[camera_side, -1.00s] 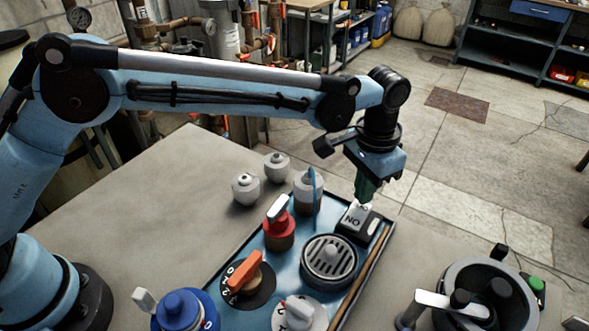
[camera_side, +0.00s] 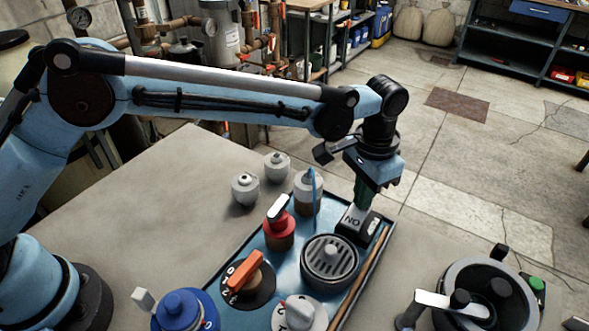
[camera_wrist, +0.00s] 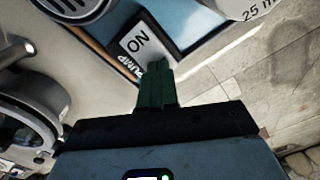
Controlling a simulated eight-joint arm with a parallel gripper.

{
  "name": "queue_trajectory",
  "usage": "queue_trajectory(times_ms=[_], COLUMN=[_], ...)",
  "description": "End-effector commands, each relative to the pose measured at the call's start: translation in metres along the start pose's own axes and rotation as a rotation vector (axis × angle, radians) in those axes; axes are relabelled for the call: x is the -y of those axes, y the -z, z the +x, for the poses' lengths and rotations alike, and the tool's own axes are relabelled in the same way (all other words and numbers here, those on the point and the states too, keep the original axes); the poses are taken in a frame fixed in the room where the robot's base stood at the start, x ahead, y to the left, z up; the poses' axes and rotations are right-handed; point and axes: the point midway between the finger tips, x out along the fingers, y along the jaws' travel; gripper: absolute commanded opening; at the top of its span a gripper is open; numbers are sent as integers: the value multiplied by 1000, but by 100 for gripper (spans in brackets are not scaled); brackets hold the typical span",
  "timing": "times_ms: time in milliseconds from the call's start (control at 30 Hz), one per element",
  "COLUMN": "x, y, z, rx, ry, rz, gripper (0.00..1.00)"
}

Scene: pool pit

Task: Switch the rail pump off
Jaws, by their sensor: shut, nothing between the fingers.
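In the wrist view the fingertips (camera_wrist: 158,68) overlap the rocker's edge. I cannot tell for sure which way the rocker is tilted.
A wooden strip (camera_side: 372,262) edges the panel. Two grey pots (camera_side: 246,188) stand behind.

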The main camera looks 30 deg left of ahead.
Motion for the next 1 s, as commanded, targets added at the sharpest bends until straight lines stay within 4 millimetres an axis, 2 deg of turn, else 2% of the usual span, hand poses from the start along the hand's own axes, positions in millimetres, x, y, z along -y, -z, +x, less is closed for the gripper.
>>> queue_trajectory(times_ms=[533,1000], x=[0,0], y=[0,0], z=[5,-28], rx=[1,0], ry=[0,0], rz=[0,0], gripper=[0,0])
